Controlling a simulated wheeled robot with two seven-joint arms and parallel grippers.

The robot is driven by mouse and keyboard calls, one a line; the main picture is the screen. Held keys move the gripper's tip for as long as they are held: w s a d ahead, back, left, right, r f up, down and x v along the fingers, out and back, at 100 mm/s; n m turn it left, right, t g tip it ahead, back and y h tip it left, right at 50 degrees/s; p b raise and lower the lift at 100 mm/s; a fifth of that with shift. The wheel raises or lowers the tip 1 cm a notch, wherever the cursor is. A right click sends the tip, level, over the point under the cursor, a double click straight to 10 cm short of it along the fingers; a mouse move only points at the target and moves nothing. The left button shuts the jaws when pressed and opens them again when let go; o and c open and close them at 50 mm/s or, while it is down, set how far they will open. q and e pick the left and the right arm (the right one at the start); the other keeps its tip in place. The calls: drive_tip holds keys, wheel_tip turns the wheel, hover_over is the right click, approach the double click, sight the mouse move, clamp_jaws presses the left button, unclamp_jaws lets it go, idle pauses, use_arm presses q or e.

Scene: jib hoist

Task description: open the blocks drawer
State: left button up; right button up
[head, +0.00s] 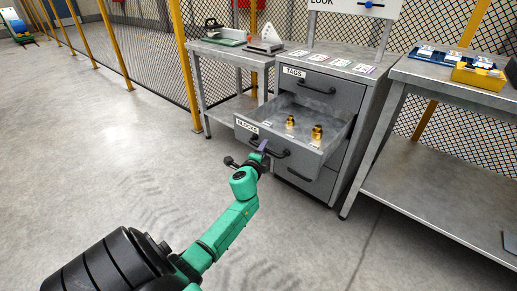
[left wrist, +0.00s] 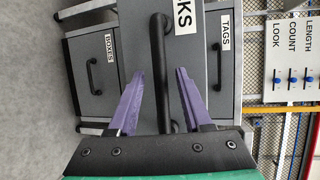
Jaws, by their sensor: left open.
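The blocks drawer (head: 308,160), labelled BLOCKS, is pulled well out of the grey cabinet; two brass-coloured pieces (head: 317,132) stand inside with small labels. Its black bar handle (head: 275,152) is on the front. My left gripper (head: 263,146) is at the label end of this handle. In the left wrist view its purple fingers (left wrist: 160,74) are spread apart, with the handle (left wrist: 160,45) running between them in the picture; neither finger visibly presses on it. My right gripper is not in view.
The tags drawer (head: 335,100) above and the boxes drawer (left wrist: 90,50) below look shut. A steel workbench (head: 420,165) stands right of the cabinet, and a smaller table (head: 232,52) behind left. A yellow post (head: 183,60) and mesh fence stand behind. The floor at left is clear.

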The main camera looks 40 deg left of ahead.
use_arm(q)
drive_tip(key=p+v, duration=0.1)
drive_tip(key=v, duration=1.2)
drive_tip(key=shift+s+d+p, duration=0.15)
drive_tip(key=shift+s+p, duration=0.2)
drive_tip(key=shift+p, duration=0.05)
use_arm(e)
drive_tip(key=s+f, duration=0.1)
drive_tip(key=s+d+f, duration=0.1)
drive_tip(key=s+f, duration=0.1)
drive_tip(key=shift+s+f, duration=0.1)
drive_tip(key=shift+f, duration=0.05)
